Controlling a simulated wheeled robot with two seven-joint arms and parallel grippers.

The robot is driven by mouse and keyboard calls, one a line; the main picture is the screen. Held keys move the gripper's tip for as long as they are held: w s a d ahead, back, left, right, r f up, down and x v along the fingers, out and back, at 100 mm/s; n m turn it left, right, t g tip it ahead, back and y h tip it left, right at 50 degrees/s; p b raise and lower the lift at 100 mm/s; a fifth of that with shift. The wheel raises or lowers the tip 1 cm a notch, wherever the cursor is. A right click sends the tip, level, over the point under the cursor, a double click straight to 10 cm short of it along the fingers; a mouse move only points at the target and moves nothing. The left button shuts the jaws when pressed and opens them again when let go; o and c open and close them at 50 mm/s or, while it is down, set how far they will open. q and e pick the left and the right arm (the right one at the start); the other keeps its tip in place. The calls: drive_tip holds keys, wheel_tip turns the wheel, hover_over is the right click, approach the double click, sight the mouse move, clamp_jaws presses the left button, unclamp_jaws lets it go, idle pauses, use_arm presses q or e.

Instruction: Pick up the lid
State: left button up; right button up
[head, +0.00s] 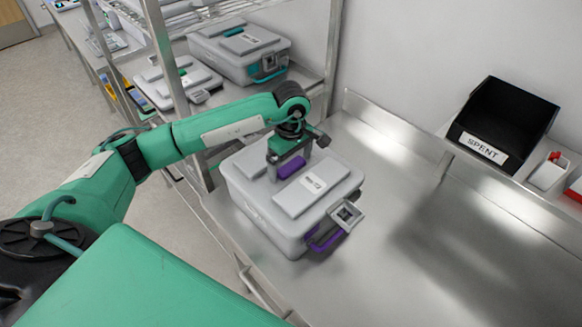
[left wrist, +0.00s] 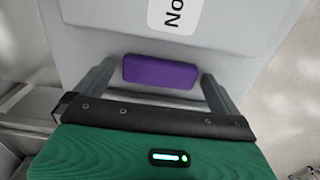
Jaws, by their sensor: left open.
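The lid (head: 255,198) is light grey and sits on a grey lidded box (head: 272,222) on the steel counter. It has a purple handle (head: 291,166) on top and a raised panel with a white label. My left gripper (head: 290,160) is over the lid at the handle. In the left wrist view the purple handle (left wrist: 160,72) lies between the two open fingers, with a gap on each side. The lid's grey surface (left wrist: 105,30) fills much of that view. I cannot tell the exact height of the fingertips. My right gripper is not in view.
A purple latch (head: 325,238) and a square grey fitting (head: 346,215) are at the box's front. A black SPENT bin (head: 505,122) stands at the right. A similar box with teal latch (head: 240,52) is on the rack behind. The counter (head: 420,240) right of the box is clear.

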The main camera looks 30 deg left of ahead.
use_arm(q)
drive_tip(key=c, duration=1.4)
drive_tip(key=shift+r, duration=0.1)
drive_tip(key=shift+c, duration=0.3)
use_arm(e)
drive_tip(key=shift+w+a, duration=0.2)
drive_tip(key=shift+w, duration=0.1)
use_arm(q)
drive_tip(key=shift+w+r, duration=0.1)
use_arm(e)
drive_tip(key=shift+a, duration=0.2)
use_arm(q)
drive_tip(key=shift+r+b, duration=0.3)
drive_tip(key=shift+r, duration=0.2)
wheel_tip(320, 180, up, 10)
drive_tip(key=b, duration=0.4)
wheel_tip(320, 180, up, 9)
hover_over(291, 165)
drive_tip(key=shift+f, duration=0.1)
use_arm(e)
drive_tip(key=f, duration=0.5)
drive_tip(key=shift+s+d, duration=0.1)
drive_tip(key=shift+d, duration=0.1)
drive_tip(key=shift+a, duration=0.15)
